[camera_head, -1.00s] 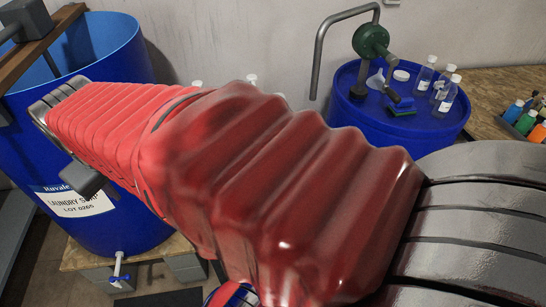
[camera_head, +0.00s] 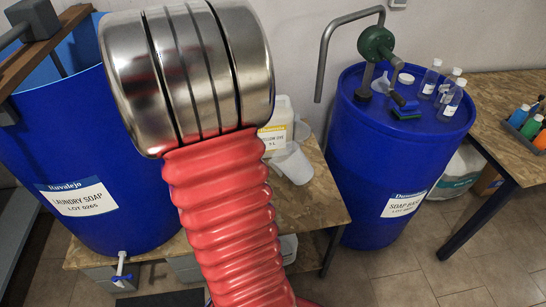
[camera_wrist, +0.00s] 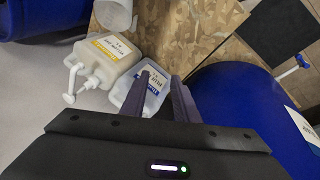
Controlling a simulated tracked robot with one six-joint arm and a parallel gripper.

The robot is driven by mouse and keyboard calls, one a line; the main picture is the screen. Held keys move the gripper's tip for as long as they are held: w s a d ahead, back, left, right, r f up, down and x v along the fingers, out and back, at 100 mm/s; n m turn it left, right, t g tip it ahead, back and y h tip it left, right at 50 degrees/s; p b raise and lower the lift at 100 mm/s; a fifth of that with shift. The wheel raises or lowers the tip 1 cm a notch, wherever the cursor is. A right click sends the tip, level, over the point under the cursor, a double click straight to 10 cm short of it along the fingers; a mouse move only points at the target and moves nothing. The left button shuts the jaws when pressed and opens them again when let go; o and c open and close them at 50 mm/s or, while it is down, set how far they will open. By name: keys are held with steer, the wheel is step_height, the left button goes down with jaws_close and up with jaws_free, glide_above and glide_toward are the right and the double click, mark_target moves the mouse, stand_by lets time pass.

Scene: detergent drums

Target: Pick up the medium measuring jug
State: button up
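A pale translucent measuring jug (camera_head: 292,163) stands on the wooden bench just right of my arm in the head view. In the wrist view, what looks like the same jug (camera_wrist: 113,12) is at the top edge, partly cut off. The jug lies beyond the fingertips, up and to the left. In the head view my arm hides my gripper.
A yellow-labelled container (camera_head: 275,130) stands beside the jug; its pump (camera_wrist: 72,82) shows in the wrist view. A blue-labelled container (camera_wrist: 140,90) lies beyond the fingers. A laundry soap drum (camera_head: 95,180) stands left, a soap base drum (camera_head: 375,180) right. Bare bench (camera_wrist: 185,35) shows between.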

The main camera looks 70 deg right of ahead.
steer(key=s+d+f+m+g, duration=0.1)
steer(key=s+d+f, duration=0.25)
steer(key=d, duration=0.25)
steer(key=s+d+f+g, duration=0.1)
steer(key=s+d+f, duration=0.2)
steer(key=s+d, duration=0.3)
steer(key=m+g, duration=0.1)
steer(key=m, duration=0.1)
glide_toward(295, 143)
steer(key=a+r, duration=0.1)
steer(key=shift+s+y, duration=0.4)
steer(key=shift+x, duration=4.25)
steer(key=shift+s+a, duration=0.1)
steer(key=shift+s, duration=0.05)
steer(key=shift+x, duration=2.55)
steer(key=shift+s, duration=0.15)
